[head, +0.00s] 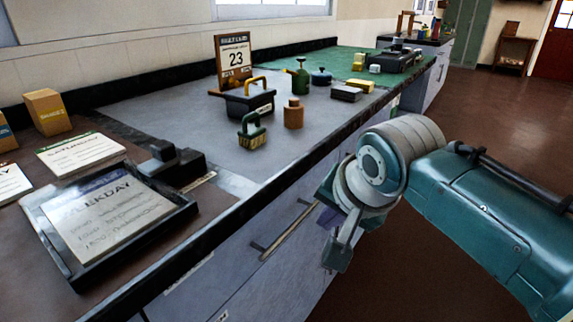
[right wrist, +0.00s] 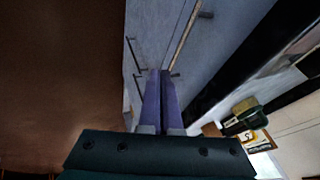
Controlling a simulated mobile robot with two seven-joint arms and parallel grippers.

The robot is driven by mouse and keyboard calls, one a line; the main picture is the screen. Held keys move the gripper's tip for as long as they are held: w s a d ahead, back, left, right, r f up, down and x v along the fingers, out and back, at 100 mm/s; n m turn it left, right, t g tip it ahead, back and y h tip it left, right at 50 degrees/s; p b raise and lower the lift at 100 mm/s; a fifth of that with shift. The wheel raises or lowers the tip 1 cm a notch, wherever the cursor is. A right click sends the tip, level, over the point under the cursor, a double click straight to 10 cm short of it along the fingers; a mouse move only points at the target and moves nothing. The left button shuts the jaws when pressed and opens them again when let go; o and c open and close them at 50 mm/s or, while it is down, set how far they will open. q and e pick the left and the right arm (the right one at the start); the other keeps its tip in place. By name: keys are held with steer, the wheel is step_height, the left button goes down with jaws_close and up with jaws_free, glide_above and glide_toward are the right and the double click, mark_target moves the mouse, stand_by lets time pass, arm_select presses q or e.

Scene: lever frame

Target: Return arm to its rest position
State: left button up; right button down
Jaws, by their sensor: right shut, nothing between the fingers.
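My right arm (head: 475,205) comes in from the right in the head view, over the floor in front of the counter. Its gripper (head: 330,217) is beside the counter's front edge, partly hidden behind the wrist. In the right wrist view the two purple fingers (right wrist: 163,78) are together, with nothing between them. They point along the cabinet front, near a long bar handle (right wrist: 184,40). In the head view this bar handle (head: 287,232) is just left of the gripper, apart from it in the picture. My left gripper is not in view.
The counter's dark front edge (head: 232,208) runs beside the gripper. On the counter are a black tray with a card (head: 75,270), a brush (head: 252,138), a black caddy (head: 248,103) and a calendar stand (head: 234,58). The brown floor (head: 490,115) at right is clear.

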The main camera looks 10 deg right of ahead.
steer(key=s+d+r+n+g+p, duration=0.15)
steer(key=s+r+n+p, duration=0.35)
steer(key=s+r+p, duration=0.65)
steer(key=s+d+r+n+g+p, duration=0.15)
steer(key=s+r+n+p, duration=0.4)
steer(key=s, duration=1.15)
step_height(320, 180, up, 38)
steer(key=p, duration=3.5)
steer(key=shift+w+a, duration=0.15)
steer(key=shift+a, duration=0.15)
steer(key=shift+r, duration=0.1)
